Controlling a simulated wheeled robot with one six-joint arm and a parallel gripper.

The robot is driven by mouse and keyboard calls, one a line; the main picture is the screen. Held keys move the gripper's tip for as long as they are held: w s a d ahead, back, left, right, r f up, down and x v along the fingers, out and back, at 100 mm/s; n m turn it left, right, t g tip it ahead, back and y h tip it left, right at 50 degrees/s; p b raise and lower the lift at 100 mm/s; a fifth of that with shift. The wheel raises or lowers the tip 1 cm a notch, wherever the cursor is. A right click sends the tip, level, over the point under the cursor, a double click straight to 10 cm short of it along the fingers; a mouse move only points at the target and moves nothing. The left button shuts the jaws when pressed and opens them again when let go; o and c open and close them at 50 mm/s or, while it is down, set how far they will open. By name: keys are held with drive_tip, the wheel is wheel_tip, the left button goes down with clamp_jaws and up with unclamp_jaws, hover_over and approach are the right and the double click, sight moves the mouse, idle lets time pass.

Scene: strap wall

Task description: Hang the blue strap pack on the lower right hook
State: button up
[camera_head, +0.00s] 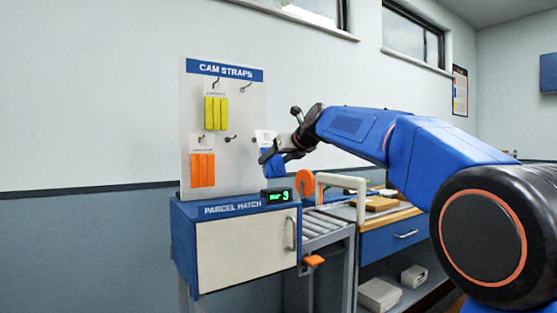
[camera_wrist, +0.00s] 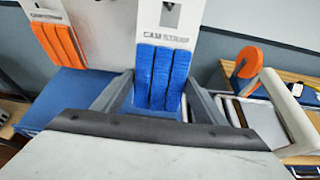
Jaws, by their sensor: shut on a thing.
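The blue strap pack (camera_head: 272,163) has blue straps under a white card with a slot at its top. It also shows in the wrist view (camera_wrist: 160,78), upright between my fingers. My gripper (camera_head: 285,156) is shut on it, at the right edge of the white board (camera_head: 231,180). In the wrist view my gripper (camera_wrist: 162,100) has one finger on each side of the straps. A hook (camera_head: 231,138) in the board's lower row shows bare, left of the pack's card. The card and gripper cover part of the board's right edge, so I cannot tell whether the card touches a hook.
A yellow pack (camera_head: 216,113) hangs at the upper left and an orange pack (camera_head: 202,170) at the lower left. The upper right hook (camera_head: 246,88) is empty. Below stand the parcel hatch (camera_head: 245,245), a small display (camera_head: 278,196) and an orange disc (camera_head: 305,182).

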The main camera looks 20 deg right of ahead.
drive_tip(key=shift+w+a+f, duration=0.1)
drive_tip(key=shift+w+a, duration=0.15)
drive_tip(key=shift+w, duration=0.55)
drive_tip(key=shift+w+a+f, duration=0.1)
drive_tip(key=shift+w+a, duration=0.15)
drive_tip(key=shift+w, duration=0.5)
drive_tip(key=shift+w+a+f, duration=0.2)
drive_tip(key=shift+w+f, duration=0.15)
drive_tip(key=shift+w, duration=0.2)
drive_tip(key=o, duration=1.2)
drive_tip(key=shift+c, duration=0.2)
